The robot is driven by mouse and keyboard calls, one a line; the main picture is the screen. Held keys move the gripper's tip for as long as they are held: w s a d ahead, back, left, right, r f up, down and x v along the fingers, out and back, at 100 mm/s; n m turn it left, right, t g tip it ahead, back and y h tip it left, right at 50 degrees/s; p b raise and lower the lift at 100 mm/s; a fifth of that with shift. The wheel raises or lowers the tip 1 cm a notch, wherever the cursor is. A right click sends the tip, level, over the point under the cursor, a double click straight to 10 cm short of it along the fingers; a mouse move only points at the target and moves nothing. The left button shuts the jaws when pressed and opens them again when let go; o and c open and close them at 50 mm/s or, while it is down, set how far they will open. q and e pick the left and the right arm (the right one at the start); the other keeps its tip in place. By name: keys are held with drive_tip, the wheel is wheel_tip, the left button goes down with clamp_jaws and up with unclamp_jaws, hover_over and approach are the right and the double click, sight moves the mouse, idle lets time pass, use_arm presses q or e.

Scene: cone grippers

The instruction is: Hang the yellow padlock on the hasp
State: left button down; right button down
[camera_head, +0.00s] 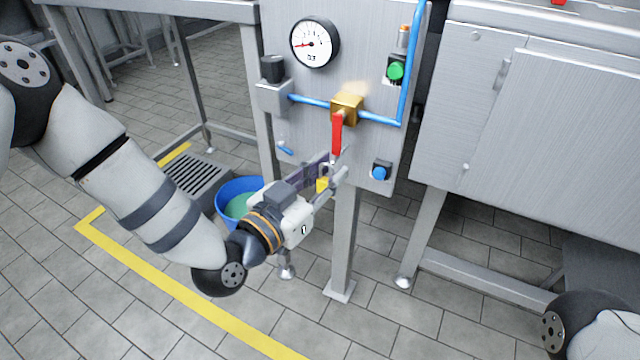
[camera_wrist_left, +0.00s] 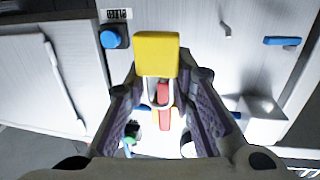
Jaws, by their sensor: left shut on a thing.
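The yellow padlock (camera_head: 322,184) is held at the end of my left gripper (camera_head: 334,170), in front of the grey panel. In the left wrist view its yellow body (camera_wrist_left: 157,54) sits between the fingertips of the left gripper (camera_wrist_left: 158,76), which is shut on it. Its pale shackle shows on the side facing the red lever (camera_head: 337,134); the lever also shows in the left wrist view (camera_wrist_left: 163,108). The hasp cannot be made out clearly; the fingers cover the panel below the lever. I cannot tell whether the shackle touches anything. My right gripper is out of view.
The panel carries a gauge (camera_head: 314,44), a brass valve (camera_head: 347,107) on blue pipe, a green button (camera_head: 396,71) and a blue button (camera_head: 381,171). A blue bucket (camera_head: 229,189) stands on the floor behind my left gripper. A steel cabinet (camera_head: 540,130) is to the right.

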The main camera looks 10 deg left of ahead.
use_arm(q)
drive_tip(key=shift+w+d+f+b, duration=0.15)
drive_tip(key=shift+w+b, duration=0.1)
drive_tip(key=shift+w, duration=0.25)
drive_tip(key=shift+w+d+f+b, duration=0.15)
drive_tip(key=shift+w+b, duration=0.1)
drive_tip(key=shift+w, duration=0.25)
drive_tip(key=shift+w+d+f+b, duration=0.15)
drive_tip(key=shift+w+b, duration=0.1)
drive_tip(key=shift+w, duration=0.25)
drive_tip(key=c, duration=1.3)
unclamp_jaws()
drive_tip(key=shift+s, duration=0.1)
